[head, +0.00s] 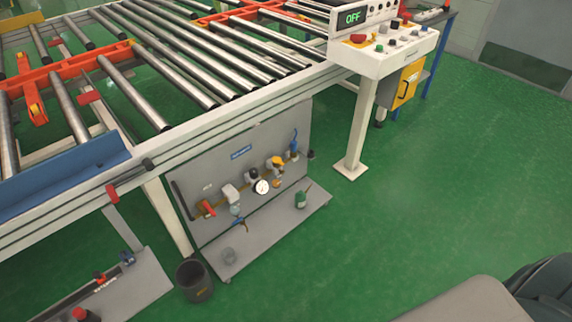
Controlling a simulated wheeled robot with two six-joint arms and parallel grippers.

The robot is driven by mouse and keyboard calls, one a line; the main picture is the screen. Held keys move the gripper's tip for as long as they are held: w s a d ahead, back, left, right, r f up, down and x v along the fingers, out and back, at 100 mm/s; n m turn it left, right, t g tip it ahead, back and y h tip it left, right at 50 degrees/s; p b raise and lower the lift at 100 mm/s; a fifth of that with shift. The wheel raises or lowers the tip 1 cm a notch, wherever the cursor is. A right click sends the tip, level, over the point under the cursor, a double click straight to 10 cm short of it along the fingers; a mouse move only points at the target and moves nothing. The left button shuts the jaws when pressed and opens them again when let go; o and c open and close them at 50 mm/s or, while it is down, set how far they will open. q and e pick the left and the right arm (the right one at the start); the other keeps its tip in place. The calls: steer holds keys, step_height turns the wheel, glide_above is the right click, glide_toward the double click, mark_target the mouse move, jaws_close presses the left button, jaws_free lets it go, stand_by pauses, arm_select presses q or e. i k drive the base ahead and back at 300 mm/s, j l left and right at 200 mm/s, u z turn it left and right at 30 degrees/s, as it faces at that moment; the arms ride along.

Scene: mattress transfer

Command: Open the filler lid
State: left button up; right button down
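A grey upright panel (268,137) stands under the side of the roller conveyor. A row of fittings runs along it: a red handle (207,208), a white-topped unit (230,192), a round gauge (262,187), a yellow-topped unit (276,162) and a blue part (294,143). I cannot tell which of these bears the filler lid, nor whether it is open or shut; they are too small. Neither of my grippers is in view.
The roller conveyor (190,62) fills the upper left. A control console (385,55) reading OFF stands on a white post (360,130). A dark bucket (193,280) stands left of the shelf. A grey surface (465,302) shows at lower right. Green floor (390,215) is clear.

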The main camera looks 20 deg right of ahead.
mark_target(276, 160)
steer(key=i+l, duration=0.15)
steer(key=l, duration=0.25)
steer(key=i+l+u, duration=0.15)
steer(key=l, duration=0.2)
steer(key=i+l, duration=0.15)
steer(key=l, duration=0.25)
steer(key=i+l+u, duration=0.15)
steer(key=l, duration=0.25)
steer(key=i+l, duration=0.1)
steer(key=l, duration=0.3)
steer(key=i+l+u, duration=0.15)
steer(key=l, duration=0.25)
